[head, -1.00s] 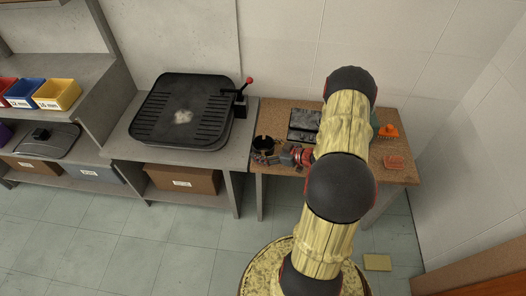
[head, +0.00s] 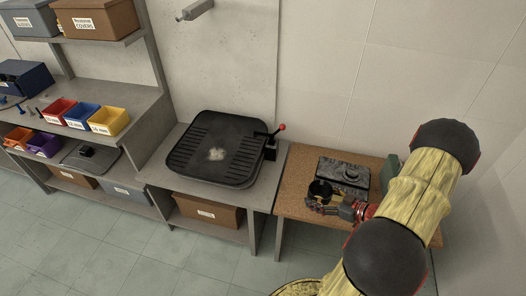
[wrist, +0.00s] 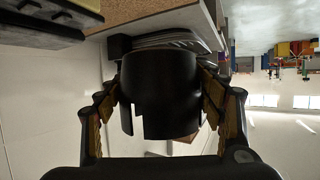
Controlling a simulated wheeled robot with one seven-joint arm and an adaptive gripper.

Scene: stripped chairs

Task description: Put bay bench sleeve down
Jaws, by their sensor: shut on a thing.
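A black, hollow, ring-like sleeve (head: 319,191) shows in the head view over the left part of the cork-topped bench (head: 294,190). In the wrist view the sleeve (wrist: 160,85) fills the middle, with notches cut in its edge. My gripper (head: 322,206) is shut on it, one finger on each side. The wrist view shows both fingers of my gripper (wrist: 162,100) against the sleeve's walls. The cork surface (wrist: 135,14) lies at the top of that view. I cannot tell whether the sleeve touches the bench.
A dark grey block with a round knob (head: 345,174) lies on the bench behind the sleeve. A black ribbed plate machine (head: 215,148) with a red-knobbed lever stands on the grey bench at left. Shelves with red, blue and yellow bins (head: 108,121) stand farther left. My arm hides the bench's right side.

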